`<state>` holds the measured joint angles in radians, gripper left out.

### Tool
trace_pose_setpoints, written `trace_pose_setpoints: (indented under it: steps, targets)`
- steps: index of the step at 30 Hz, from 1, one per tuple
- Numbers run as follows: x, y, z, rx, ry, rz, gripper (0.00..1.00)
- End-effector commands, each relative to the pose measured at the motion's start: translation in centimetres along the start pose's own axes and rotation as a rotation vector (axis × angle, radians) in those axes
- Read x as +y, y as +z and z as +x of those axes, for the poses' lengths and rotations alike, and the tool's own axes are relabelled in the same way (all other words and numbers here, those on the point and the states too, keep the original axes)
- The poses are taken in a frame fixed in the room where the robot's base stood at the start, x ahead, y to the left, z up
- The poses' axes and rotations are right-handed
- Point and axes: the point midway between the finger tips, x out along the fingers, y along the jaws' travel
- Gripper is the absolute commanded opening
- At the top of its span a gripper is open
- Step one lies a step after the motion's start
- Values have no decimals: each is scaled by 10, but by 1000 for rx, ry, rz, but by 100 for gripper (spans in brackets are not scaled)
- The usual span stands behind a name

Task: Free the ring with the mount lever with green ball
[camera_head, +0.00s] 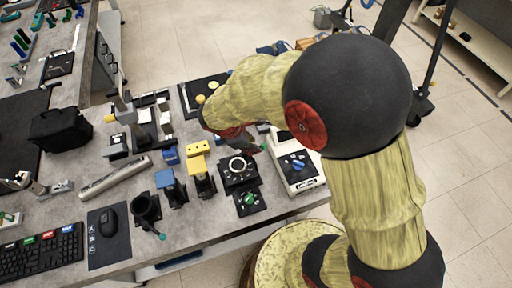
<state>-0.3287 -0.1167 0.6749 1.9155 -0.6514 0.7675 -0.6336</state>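A black round mount (146,206) stands near the front edge of the table. A thin lever with a small green-teal ball (162,237) sticks out from it toward the table's front edge. I cannot make out a separate ring in this mount. A black block with a white ring-shaped dial (239,167) stands to its right. My gripper (252,148) is above the table, behind that block and well to the right of the mount. My own arm hides much of it, and its fingers are too small to read.
Blue-topped (165,178) and yellow-topped (199,166) devices stand between mount and dial block. A green knob on a black plate (249,199) and a white scale-like device (298,170) are to the right. A grey bar (115,177), mouse (109,223) and keyboard (42,254) lie left.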

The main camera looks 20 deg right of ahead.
Motion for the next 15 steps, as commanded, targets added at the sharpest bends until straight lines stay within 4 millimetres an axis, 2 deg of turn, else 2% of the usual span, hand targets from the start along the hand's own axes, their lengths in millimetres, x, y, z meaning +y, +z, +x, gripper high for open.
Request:
trace_pose_setpoints:
  steps: [1,6,10,15]
  targets:
    - [-1,0,12,-2,-3,0,26]
    - [-1,0,34,-1,-2,1,26]
    - [0,0,43,0,-1,1,26]
    - [0,0,46,0,0,1,26]
